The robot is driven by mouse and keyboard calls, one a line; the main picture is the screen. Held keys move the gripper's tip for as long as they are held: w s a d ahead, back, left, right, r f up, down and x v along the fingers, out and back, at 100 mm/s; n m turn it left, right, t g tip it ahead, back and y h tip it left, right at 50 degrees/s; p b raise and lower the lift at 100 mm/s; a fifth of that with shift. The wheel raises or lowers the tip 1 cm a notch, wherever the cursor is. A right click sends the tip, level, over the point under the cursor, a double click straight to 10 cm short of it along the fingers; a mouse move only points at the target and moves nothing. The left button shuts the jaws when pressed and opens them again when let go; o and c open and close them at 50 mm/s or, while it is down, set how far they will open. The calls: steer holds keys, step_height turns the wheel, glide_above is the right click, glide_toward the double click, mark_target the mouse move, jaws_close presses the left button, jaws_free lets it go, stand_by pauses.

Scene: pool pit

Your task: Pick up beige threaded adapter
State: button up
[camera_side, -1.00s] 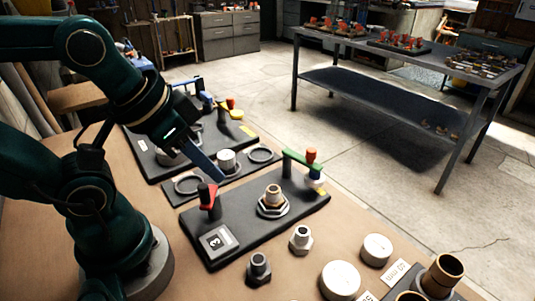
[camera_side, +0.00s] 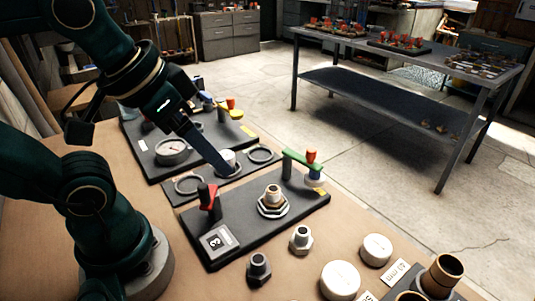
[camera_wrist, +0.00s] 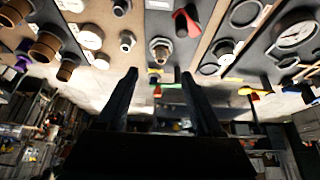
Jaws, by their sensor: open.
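A beige threaded adapter (camera_side: 301,239) with a hex base stands upright on the brown bench, in front of the black board. It also shows near the top of the wrist view (camera_wrist: 127,41). My gripper (camera_side: 226,169) hangs above the fixtures, behind and left of the adapter, and touches nothing I can make out. In the wrist view my gripper (camera_wrist: 160,73) has its two fingers spread apart with nothing between them. The side view shows the fingers nearly edge-on.
A darker adapter (camera_side: 258,269) stands nearby at front left. The black board (camera_side: 232,258) holds a brass-toned fitting (camera_side: 272,199), a red clamp (camera_side: 208,197) and a green-armed clamp (camera_side: 300,162). White discs (camera_side: 376,249) and brown cylinders (camera_side: 443,272) stand to the right.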

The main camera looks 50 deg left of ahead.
steer(key=a+m+y, duration=0.1)
steer(key=m, duration=0.1)
steer(key=m+g+y, duration=0.1)
steer(key=m, duration=0.2)
steer(key=a+f+m, duration=0.1)
steer(key=m, duration=0.1)
steer(key=shift+w+a+g+y, duration=0.15)
steer(key=shift+a+g+y, duration=0.15)
steer(key=shift+g+y, duration=0.1)
steer(key=w+a+m+y, duration=0.1)
steer(key=w+m+y, duration=0.1)
steer(key=m, duration=0.4)
step_height(320, 180, up, 3)
steer(key=m+t+y, duration=0.3)
steer(key=m+t, duration=0.4)
steer(key=m, duration=0.8)
glide_above(271, 195)
steer(key=shift+m+y, duration=0.3)
steer(key=f, duration=1.5)
steer(key=shift+s+d+f, duration=0.2)
steer(key=shift+f, duration=0.65)
steer(key=shift+x, duration=2.55)
